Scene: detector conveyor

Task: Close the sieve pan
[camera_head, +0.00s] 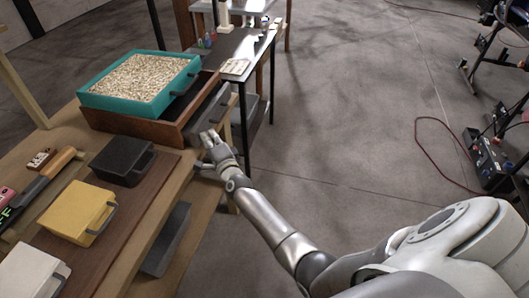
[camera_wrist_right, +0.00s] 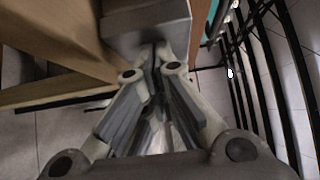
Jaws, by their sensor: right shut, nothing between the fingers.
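The sieve is a brown wooden box (camera_head: 135,123) on the wooden table, with a teal tray (camera_head: 135,104) of pale grains on top. The grey sieve pan (camera_head: 207,114) sticks out of the box's right side like a pulled-out drawer. My right gripper (camera_head: 209,137) is shut and empty at the near end of the pan's outer side. In the right wrist view, the closed fingertips (camera_wrist_right: 156,52) point at a grey metal face (camera_wrist_right: 146,30) and are very close to it; I cannot tell whether they touch. My left gripper is not in view.
Black (camera_head: 122,160), yellow (camera_head: 76,212) and white (camera_head: 33,272) handled boxes stand along a brown board on the table. A dark metal table (camera_head: 236,48) with small items stands behind.

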